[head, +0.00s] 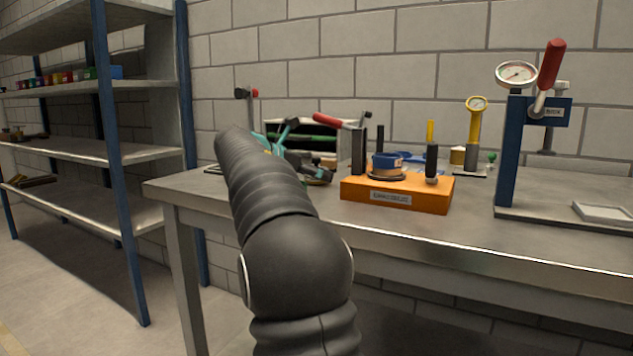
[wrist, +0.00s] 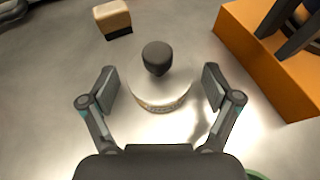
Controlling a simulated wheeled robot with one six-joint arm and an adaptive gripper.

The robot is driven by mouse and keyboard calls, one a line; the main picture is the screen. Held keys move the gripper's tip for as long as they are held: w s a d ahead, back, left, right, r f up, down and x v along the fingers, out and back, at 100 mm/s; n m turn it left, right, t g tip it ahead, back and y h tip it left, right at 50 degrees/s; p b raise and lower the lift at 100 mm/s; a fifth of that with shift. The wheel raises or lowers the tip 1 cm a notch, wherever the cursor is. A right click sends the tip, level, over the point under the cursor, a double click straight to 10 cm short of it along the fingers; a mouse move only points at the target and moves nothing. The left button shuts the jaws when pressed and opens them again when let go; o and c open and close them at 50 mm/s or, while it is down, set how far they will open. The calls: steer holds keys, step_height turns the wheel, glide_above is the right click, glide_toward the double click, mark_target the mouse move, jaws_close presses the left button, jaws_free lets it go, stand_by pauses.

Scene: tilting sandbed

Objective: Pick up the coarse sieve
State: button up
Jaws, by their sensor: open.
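In the wrist view, a round, pale metal piece (wrist: 165,103) with a dark knob on top and a label band on its side stands on the metal bench. It appears to be the coarse sieve, but the label is too small to read. My gripper (wrist: 160,85) is open, with one finger on each side of this piece and visible gaps to both. In the head view, my gripper (head: 293,153) is low over the bench, left of the orange block. My own arm and gripper hide much of that spot there.
An orange block (head: 398,197) with upright posts stands close on the right; it also shows in the wrist view (wrist: 250,55). A small beige-topped block (wrist: 113,18) lies beyond the left finger. A blue press (head: 508,150) with a gauge stands farther right. Shelves (head: 75,150) are at left.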

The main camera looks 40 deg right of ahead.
steer(key=c, duration=1.5)
steer(key=shift+r, duration=0.1)
